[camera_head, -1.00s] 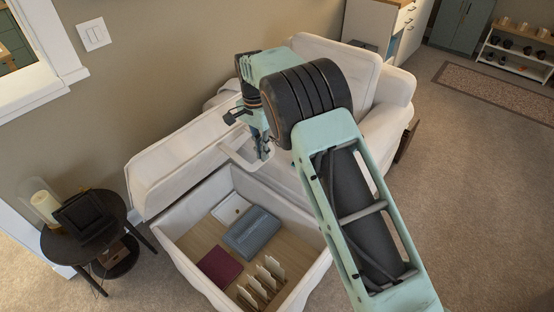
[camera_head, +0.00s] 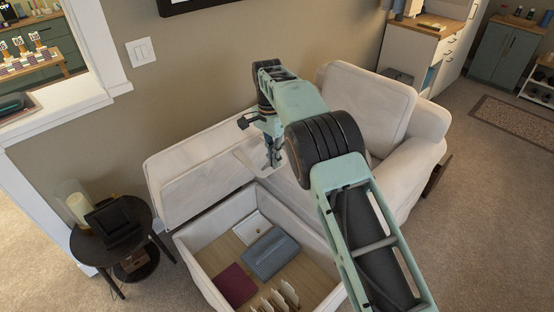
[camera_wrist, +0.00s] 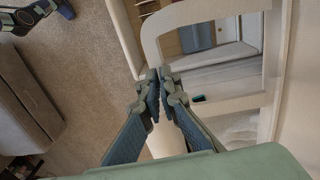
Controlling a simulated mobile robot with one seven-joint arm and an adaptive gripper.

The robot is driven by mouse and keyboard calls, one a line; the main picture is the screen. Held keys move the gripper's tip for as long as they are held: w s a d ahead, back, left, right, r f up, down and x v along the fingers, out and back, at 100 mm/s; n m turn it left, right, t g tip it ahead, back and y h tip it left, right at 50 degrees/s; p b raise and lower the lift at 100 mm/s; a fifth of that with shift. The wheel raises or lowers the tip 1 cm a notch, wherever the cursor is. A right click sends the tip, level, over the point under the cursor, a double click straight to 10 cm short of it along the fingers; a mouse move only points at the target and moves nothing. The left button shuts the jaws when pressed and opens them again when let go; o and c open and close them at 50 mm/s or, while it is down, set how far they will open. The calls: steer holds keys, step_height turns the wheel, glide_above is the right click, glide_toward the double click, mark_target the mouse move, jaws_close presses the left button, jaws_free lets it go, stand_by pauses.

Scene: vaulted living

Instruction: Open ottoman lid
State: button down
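The cream ottoman (camera_head: 199,279) stands open, with the inside of its box in view. Its padded lid (camera_head: 195,172) is raised and tilted back at the rear, toward the wall. A pale loop, seemingly a handle (camera_head: 249,163), shows at the lid's right end; in the wrist view a pale loop (camera_wrist: 222,10) frames an opening. My gripper (camera_head: 274,163) is at this loop. In the wrist view, my gripper (camera_wrist: 160,77) has its fingertips together at the loop's lower left corner, which they partly hide. I cannot make out a grip on the loop.
A grey box (camera_head: 270,253), a maroon book (camera_head: 236,285) and upright cards (camera_head: 283,298) lie in the ottoman. A black side table (camera_head: 113,241) stands close on the left. A cream armchair (camera_head: 375,110) is behind my arm.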

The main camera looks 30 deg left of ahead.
steer(key=shift+s+a+f, duration=0.35)
steer(key=shift+a+f, duration=0.2)
steer(key=shift+f, duration=0.25)
steer(key=c, duration=2)
jaws_free()
steer(key=shift+w+a+f, duration=0.25)
steer(key=shift+c, duration=0.2)
steer(key=shift+r, duration=0.1)
step_height(320, 180, up, 12)
steer(key=shift+w+r, duration=0.2)
steer(key=shift+w, duration=0.15)
